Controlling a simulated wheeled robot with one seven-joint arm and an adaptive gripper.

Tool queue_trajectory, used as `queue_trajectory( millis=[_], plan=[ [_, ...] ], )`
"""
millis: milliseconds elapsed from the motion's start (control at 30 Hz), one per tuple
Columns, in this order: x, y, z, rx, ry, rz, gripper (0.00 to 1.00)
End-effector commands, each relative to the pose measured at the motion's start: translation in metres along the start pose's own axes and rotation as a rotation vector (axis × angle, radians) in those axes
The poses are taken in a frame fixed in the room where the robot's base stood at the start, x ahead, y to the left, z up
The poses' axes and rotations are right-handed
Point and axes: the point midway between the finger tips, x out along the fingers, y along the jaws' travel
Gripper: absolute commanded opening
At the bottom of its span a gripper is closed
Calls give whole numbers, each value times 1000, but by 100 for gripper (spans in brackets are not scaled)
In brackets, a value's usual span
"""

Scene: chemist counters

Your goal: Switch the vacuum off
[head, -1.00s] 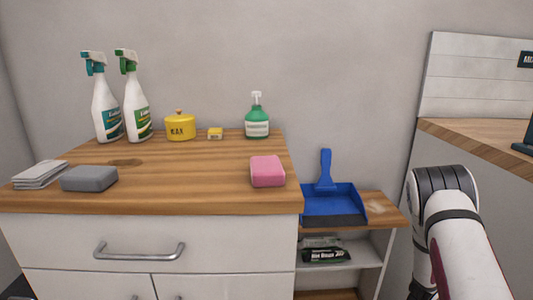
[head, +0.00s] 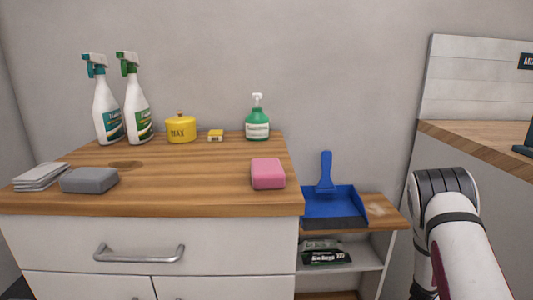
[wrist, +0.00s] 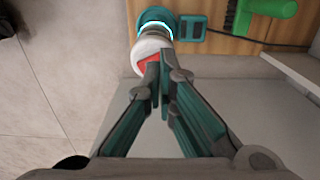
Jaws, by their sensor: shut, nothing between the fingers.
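In the wrist view, my gripper (wrist: 163,58) has its two dark teal fingers together at the tips, with nothing between them. Just beyond the tips is a round white part with a red face (wrist: 149,62), partly hidden by the fingers. It joins a teal body with a glowing cyan ring (wrist: 155,24) at the wood's edge, which looks like the vacuum. I cannot tell whether the fingertips touch the red face. In the head view, neither the gripper nor the vacuum shows.
Beside the vacuum are a teal box (wrist: 193,27), a dark cable (wrist: 240,38) and a green-handled brush (wrist: 272,8). The head view shows a counter (head: 200,180) with spray bottles and a pink sponge (head: 267,173). A blue dustpan (head: 333,203) sits on a lower shelf.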

Motion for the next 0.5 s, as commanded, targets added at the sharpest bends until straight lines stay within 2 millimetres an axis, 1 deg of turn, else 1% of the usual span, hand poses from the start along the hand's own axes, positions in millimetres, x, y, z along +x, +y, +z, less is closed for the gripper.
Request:
queue_trajectory(
  millis=[500],
  plan=[
    [8,0,0,0,0,0,0]
  ],
)
